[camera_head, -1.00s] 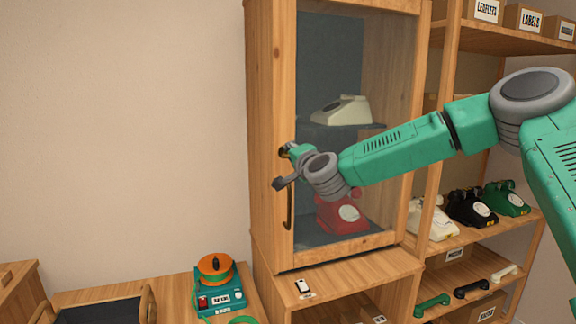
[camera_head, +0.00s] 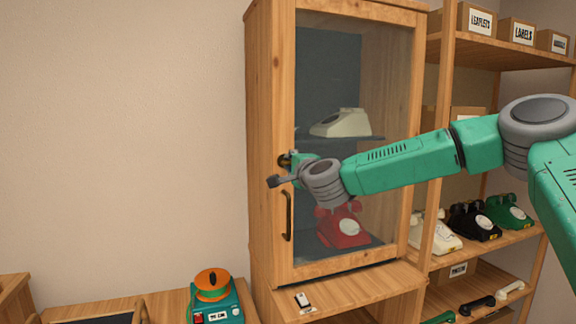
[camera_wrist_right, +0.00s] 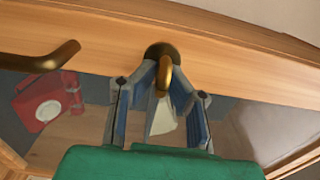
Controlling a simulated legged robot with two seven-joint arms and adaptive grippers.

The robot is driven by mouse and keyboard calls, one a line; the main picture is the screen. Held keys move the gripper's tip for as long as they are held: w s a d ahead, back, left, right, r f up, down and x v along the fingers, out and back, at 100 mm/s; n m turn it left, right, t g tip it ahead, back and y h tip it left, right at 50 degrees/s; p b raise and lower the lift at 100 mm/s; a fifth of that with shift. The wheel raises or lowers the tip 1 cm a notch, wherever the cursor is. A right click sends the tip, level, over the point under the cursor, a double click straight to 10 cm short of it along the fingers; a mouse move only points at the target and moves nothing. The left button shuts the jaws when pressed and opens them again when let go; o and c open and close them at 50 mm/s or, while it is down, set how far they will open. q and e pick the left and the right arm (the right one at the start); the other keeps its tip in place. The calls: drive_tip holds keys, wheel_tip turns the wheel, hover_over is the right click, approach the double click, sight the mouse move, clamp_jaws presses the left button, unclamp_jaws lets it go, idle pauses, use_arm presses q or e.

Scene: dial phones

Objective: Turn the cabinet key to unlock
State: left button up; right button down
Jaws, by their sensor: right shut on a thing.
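The wooden cabinet (camera_head: 268,120) has a glass door and stands in the middle of the head view. A round brass lock (camera_head: 284,160) sits on the door's left stile, above the dark handle (camera_head: 287,215). In the right wrist view, the brass key (camera_wrist_right: 165,74) sticks out from the round lock plate (camera_wrist_right: 156,50). My right gripper (camera_wrist_right: 166,84) is shut on the key, one finger on each side of it. In the head view, my right gripper (camera_head: 292,164) is at the lock, and its fingertips and the key are mostly hidden. My left gripper is not in view.
Inside the cabinet are a cream phone (camera_head: 342,123) and a red phone (camera_head: 343,228). Shelves with several phones (camera_head: 474,220) and boxes (camera_head: 516,32) stand at right. A teal device (camera_head: 213,300) sits lower left. The wall left of the cabinet is clear.

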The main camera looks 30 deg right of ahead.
drive_tip(key=shift+d, duration=0.25)
drive_tip(key=c, duration=1.6)
unclamp_jaws()
drive_tip(key=shift+d+f, duration=0.1)
drive_tip(key=shift+c, duration=0.2)
drive_tip(key=shift+d, duration=0.15)
drive_tip(key=shift+f, duration=0.1)
drive_tip(key=v, duration=1.2)
